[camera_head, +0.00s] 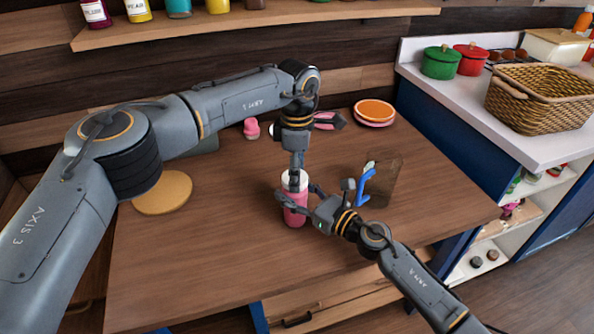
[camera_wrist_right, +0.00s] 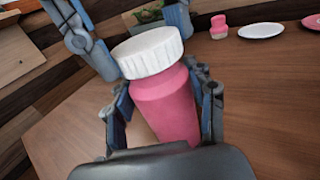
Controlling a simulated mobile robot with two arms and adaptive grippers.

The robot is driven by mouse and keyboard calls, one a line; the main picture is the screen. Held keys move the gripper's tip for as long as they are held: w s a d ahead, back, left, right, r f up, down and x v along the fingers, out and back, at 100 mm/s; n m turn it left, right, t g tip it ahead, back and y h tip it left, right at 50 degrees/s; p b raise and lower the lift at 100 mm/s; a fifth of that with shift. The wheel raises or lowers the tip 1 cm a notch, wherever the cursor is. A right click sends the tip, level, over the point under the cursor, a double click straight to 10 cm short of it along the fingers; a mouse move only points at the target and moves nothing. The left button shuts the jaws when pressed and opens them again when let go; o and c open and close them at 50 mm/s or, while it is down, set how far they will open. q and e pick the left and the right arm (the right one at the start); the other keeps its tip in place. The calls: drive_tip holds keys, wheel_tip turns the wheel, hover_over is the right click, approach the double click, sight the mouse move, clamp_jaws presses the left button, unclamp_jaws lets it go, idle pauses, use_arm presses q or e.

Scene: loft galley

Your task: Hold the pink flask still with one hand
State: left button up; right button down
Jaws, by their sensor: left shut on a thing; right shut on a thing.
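The pink flask (camera_head: 295,217) with a white ribbed lid (camera_head: 288,181) stands upright on the wooden table (camera_head: 240,260), near its middle. In the right wrist view the flask (camera_wrist_right: 165,107) fills the centre, with its lid (camera_wrist_right: 148,50) on top. My right gripper (camera_head: 299,203) comes in from the right and is shut on the flask body, one finger on each side. My left gripper (camera_head: 296,177) reaches down from above and is shut on the white lid. Its fingers also show at the lid's sides in the right wrist view.
A round wooden board (camera_head: 163,193) lies at the left. A small pink item (camera_head: 251,129) and stacked plates (camera_head: 374,111) are at the back. A brownish see-through block (camera_head: 382,182) with a blue item (camera_head: 365,180) stands right of the flask. The front left tabletop is clear.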

use_arm(q)
drive_tip(key=shift+f, duration=0.5)
drive_tip(key=m, duration=0.4)
drive_tip(key=shift+a+m, duration=0.1)
drive_tip(key=shift+m, duration=0.3)
drive_tip(key=m, duration=0.6)
drive_tip(key=shift+s, duration=0.15)
drive_tip(key=m, duration=0.4)
drive_tip(key=shift+a+m, duration=0.15)
drive_tip(key=shift+m, duration=0.15)
drive_tip(key=m, duration=0.5)
drive_tip(key=shift+a+m, duration=0.1)
drive_tip(key=shift+m, duration=0.3)
drive_tip(key=o, duration=0.8)
drive_tip(key=shift+f, duration=0.1)
drive_tip(key=shift+c, duration=0.2)
